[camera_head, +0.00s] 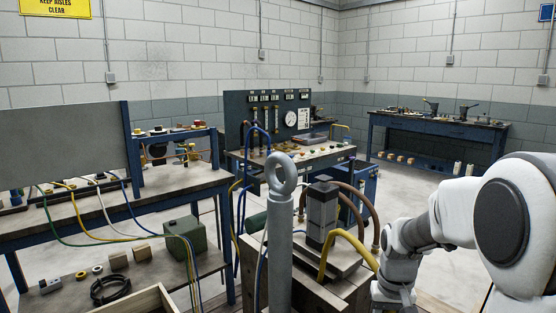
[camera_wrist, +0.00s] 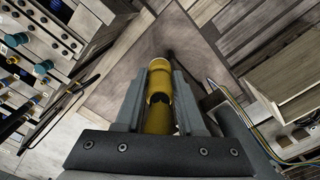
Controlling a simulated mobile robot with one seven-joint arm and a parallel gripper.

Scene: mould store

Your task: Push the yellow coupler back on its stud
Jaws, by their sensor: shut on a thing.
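In the wrist view my gripper (camera_wrist: 161,84) is shut on the yellow coupler (camera_wrist: 160,70), a short yellow cylinder between its two grey fingers. A dark notch shows partway along the yellow body, and more yellow runs back between the fingers towards the palm. The coupler's far end sticks out slightly beyond the fingertips, over a brown surface. I cannot make out its stud in either view. In the head view my fingers and the coupler are hidden; only my white and grey arm shows at the lower right.
In the head view a grey post with a ring top (camera_head: 280,180) and a dark grey block (camera_head: 322,212) stand close to my arm. A yellow hose (camera_head: 348,240) and brown hoses (camera_head: 365,205) curve beside it. A bench with hoses (camera_head: 180,178) stands left.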

